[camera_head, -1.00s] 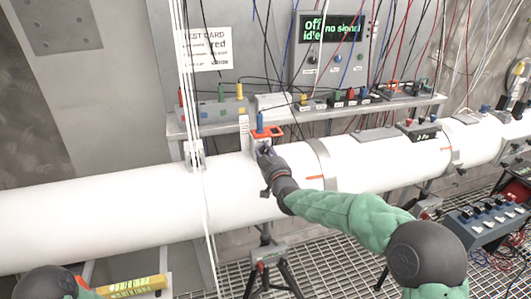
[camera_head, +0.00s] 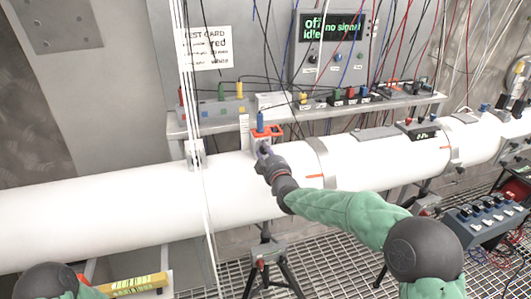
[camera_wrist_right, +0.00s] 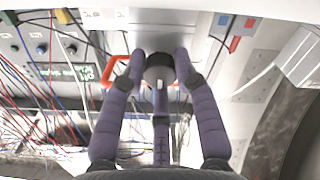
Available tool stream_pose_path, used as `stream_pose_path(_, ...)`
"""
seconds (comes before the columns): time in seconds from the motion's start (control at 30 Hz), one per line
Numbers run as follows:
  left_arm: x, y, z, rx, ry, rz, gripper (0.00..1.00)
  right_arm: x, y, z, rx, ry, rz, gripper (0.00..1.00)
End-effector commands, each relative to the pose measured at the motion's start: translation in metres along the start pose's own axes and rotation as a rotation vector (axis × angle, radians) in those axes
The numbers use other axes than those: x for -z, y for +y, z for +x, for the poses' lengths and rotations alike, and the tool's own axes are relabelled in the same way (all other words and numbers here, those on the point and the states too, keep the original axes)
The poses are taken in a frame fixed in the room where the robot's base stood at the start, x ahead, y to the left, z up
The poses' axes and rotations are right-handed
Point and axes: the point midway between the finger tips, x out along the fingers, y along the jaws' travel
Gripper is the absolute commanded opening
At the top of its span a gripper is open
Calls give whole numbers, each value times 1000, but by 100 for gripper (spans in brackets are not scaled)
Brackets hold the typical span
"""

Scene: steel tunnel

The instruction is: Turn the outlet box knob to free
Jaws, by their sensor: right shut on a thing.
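The outlet box (camera_head: 257,145) is a small pale box on the white pipe, with an orange frame (camera_head: 268,131) and a blue plug standing on top. Its knob (camera_wrist_right: 160,68) is dark and round with a light pointer mark, seen between my fingers in the right wrist view. In the head view my gripper hides the knob. My right gripper (camera_head: 264,153) is shut on the knob, with purple-grey fingers (camera_wrist_right: 161,75) on both sides of it. I cannot read the knob's setting labels. My left arm shows at the bottom left, but its gripper is out of frame.
A long white pipe (camera_head: 90,215) crosses the view. A shelf (camera_head: 215,127) with colored connectors stands behind it. A display (camera_head: 330,27) reads "off", "idle" and "no signal". White cables hang left of the box. A tripod (camera_head: 263,257) stands below on the grating.

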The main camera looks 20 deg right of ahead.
Motion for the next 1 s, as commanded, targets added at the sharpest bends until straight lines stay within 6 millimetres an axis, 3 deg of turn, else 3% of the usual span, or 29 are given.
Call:
stream_pose_path(0.17, 0, 0, 0, 0, 0, 0, 40, -5, -5, -1, 9, -9, 1, 0)
stream_pose_path(0.2, 0, 0, 0, 0, 0, 0, 40, -5, -5, -1, 9, -10, 1, 34)
stream_pose_path(0.27, 0, 0, 0, 0, 0, 0, 40, -5, -5, -1, 10, -10, 1, 50)
stream_pose_path(0.3, 0, 0, 0, 0, 0, 0, 40, -5, -5, -1, 9, -9, 1, 54)
stream_pose_path(0.73, 0, 0, 0, 0, 0, 0, 40, -1, -1, -6, 2, -2, 1, 54)
stream_pose_path(1.0, 0, 0, 0, 0, 0, 0, 40, -1, 0, -42, 2, -2, 1, 54)
